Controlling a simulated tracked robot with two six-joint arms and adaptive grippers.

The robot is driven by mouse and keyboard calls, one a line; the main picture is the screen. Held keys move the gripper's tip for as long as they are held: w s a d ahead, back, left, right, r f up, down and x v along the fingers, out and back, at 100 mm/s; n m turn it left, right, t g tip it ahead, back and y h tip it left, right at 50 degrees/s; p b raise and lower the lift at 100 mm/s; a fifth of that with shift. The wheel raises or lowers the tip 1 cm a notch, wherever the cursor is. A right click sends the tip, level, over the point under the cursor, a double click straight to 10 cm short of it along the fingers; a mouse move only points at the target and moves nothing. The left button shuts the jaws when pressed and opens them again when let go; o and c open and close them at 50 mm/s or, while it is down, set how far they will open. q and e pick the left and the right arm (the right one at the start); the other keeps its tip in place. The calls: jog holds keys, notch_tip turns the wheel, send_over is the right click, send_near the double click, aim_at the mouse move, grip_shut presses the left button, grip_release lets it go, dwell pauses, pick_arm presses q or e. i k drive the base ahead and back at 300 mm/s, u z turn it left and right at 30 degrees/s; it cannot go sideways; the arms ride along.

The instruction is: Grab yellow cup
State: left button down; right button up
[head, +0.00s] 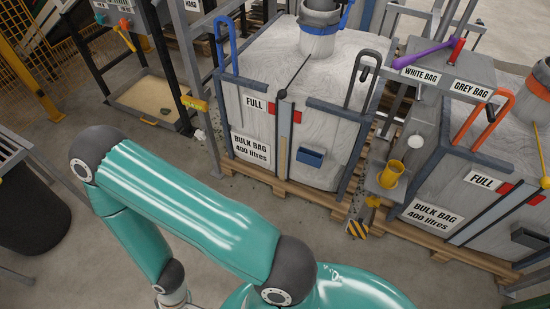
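The yellow cup (391,175) stands upright, right of centre in the head view. It is on a small grey shelf (373,186) between the two bulk bag stations. A teal arm of mine crosses the lower left and middle, well apart from the cup. Its wrist runs out of the bottom edge, so no gripper fingers show. My other gripper is not visible either.
A large bulk bag (262,104) stands on a wooden pallet at the centre, with another bag (468,190) to the right. A striped yellow-black block (357,229) is below the shelf. A black bin (32,210) is at left. Grey floor is open in front.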

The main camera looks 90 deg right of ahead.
aim_at(394, 170)
jog(key=u, duration=0.4)
jog(key=i, duration=0.45)
jog(key=z, duration=2.05)
jog(key=i, duration=0.25)
jog(key=z, duration=2.1)
jog(key=k, duration=0.55)
jog(key=z, duration=0.4)
jog(key=i, duration=1.6)
jog(key=u, duration=0.35)
